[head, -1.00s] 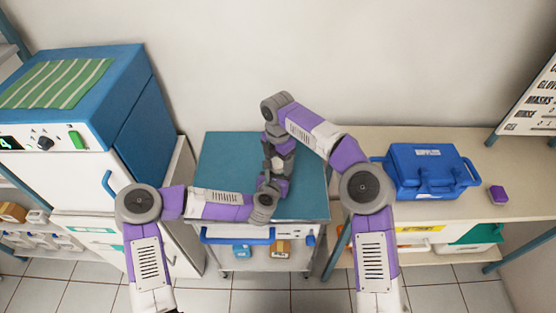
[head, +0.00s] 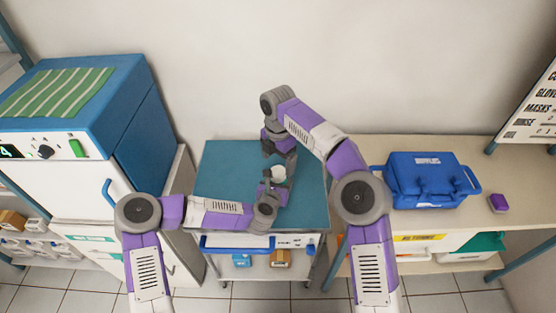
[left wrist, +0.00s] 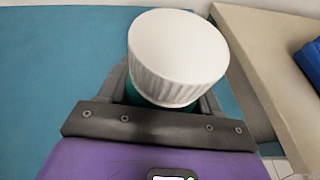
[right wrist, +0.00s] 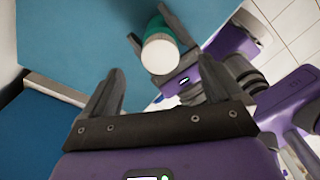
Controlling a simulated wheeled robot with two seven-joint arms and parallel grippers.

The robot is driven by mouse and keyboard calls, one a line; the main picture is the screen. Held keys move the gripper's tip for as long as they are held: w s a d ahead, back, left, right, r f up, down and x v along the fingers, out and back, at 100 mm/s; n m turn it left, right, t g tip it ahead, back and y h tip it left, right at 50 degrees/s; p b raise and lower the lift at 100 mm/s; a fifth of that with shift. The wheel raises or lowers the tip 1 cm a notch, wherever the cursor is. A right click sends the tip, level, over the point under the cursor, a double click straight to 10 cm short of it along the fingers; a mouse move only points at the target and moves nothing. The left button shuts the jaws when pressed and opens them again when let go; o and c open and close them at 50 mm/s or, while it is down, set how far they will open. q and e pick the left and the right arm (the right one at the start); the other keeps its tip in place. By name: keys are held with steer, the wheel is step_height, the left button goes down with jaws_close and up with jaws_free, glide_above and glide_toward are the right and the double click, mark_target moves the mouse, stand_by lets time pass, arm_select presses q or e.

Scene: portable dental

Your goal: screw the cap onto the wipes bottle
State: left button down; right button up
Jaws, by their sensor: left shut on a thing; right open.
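The wipes bottle is a teal bottle (right wrist: 157,23) with a white ribbed cap (left wrist: 178,55) sitting on its top. My left gripper (head: 276,182) is shut on the bottle below the cap, over the cart top. The cap also shows in the head view (head: 279,173) and in the right wrist view (right wrist: 160,54). My right gripper (right wrist: 155,90) is open and empty, a little apart from the cap. In the head view the right gripper (head: 279,160) is above and behind the bottle. How tightly the cap sits cannot be told.
The teal cart top (head: 225,165) is otherwise clear around the bottle. A beige counter (head: 460,215) on the right holds a blue case (head: 425,180) and a small purple block (head: 498,203). A blue and white cabinet (head: 60,165) stands on the left.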

steer(key=shift+o, duration=0.4)
step_height(320, 180, up, 8)
steer(key=shift+f, duration=0.25)
stand_by(0.3)
arm_select(q)
steer(key=shift+c, duration=0.7)
jaws_free()
steer(key=p+v, duration=0.1)
steer(key=v, duration=0.6)
steer(key=shift+s+r, duration=0.15)
steer(key=shift+s, duration=0.1)
arm_select(e)
steer(key=shift+r, duration=0.6)
